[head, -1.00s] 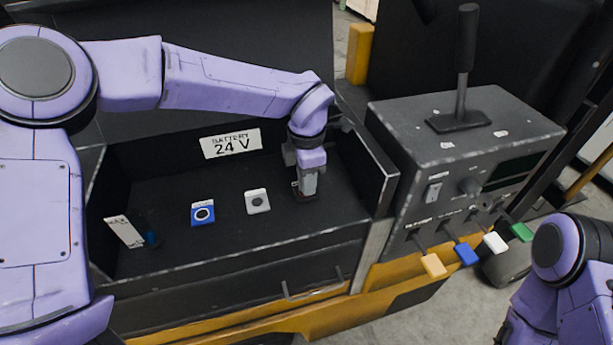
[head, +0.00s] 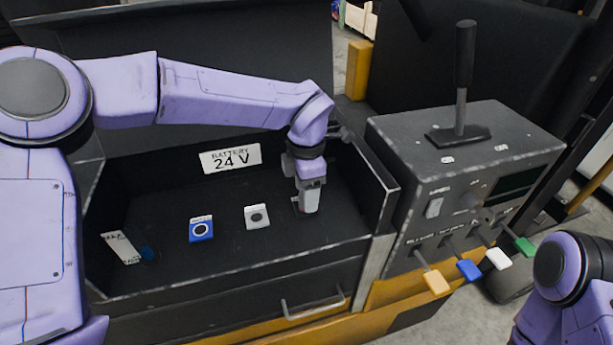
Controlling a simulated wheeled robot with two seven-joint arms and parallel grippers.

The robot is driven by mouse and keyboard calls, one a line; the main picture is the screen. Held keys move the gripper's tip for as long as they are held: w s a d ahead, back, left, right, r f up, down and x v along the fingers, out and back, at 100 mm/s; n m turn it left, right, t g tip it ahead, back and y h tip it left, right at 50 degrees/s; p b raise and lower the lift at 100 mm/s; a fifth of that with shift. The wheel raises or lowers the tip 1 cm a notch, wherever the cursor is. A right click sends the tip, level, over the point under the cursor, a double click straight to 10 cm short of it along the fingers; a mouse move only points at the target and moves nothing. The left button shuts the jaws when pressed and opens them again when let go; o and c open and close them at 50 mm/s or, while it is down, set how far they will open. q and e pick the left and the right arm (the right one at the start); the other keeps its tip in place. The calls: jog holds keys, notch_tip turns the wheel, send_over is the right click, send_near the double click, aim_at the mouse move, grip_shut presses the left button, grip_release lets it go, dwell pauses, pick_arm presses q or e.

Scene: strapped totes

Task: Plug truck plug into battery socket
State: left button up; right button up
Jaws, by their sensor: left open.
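My left gripper (head: 308,208) points down into the right part of the open battery bay (head: 180,284), right of the two blocks. It is open; whether anything is between its fingers is hard to see. A small reddish spot shows at its tip. A blue block (head: 202,230) and a light grey block (head: 257,217), each with a dark round face, stand on the bay's dark surface and look like sockets. A small dark blue piece (head: 148,254) lies at the left beside a white label. I cannot tell which piece is the truck plug. My right gripper is out of view.
The bay's right side wall (head: 380,185) stands close to my left gripper. A control box (head: 465,165) with a tall lever (head: 463,75) and several coloured levers is at the right.

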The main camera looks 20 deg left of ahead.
pick_arm(q)
notch_tip(320, 180, up, 9)
jog(key=shift+f+b, duration=0.15)
jog(key=shift+b, duration=0.25)
